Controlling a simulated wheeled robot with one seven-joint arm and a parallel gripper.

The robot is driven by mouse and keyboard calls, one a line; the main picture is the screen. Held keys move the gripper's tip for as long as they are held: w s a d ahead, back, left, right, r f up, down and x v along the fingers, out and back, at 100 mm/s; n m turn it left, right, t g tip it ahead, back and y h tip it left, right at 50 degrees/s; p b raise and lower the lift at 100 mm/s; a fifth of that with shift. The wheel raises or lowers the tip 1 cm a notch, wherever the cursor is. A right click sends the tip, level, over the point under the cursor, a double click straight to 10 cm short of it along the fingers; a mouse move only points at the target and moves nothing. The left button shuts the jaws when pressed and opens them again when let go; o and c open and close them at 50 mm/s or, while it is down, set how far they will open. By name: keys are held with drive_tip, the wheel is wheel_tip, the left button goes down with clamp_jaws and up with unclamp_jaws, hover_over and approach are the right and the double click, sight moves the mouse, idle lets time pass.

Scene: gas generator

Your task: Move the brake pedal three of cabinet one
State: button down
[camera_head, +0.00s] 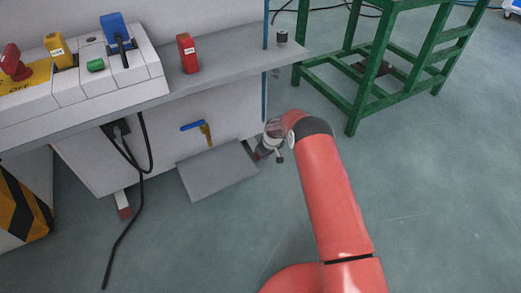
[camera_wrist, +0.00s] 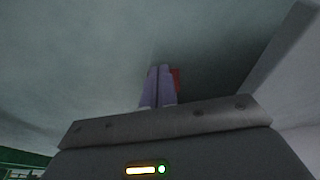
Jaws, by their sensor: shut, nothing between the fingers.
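A flat grey plate (camera_head: 218,172) juts out low at the front of the white cabinet (camera_head: 180,130); I cannot tell whether it is the brake pedal, and no pedal label is readable. My gripper (camera_head: 268,156) is low, just right of the plate and beside the cabinet's right corner, partly hidden by my red arm. In the wrist view my gripper's fingers (camera_wrist: 158,82) are together with nothing held. A small red patch (camera_wrist: 176,78) shows just behind the fingers; I cannot tell whether they touch it.
A blue-handled valve (camera_head: 195,127) sits above the plate. A black cable (camera_head: 128,225) hangs to the floor at left. The countertop (camera_head: 235,60) overhangs the cabinet. A green frame (camera_head: 355,90) stands at back right. Floor (camera_head: 430,200) at right is clear.

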drive_tip(key=p+v, duration=0.1)
drive_tip(key=v, duration=0.6)
drive_tip(key=shift+r, duration=0.25)
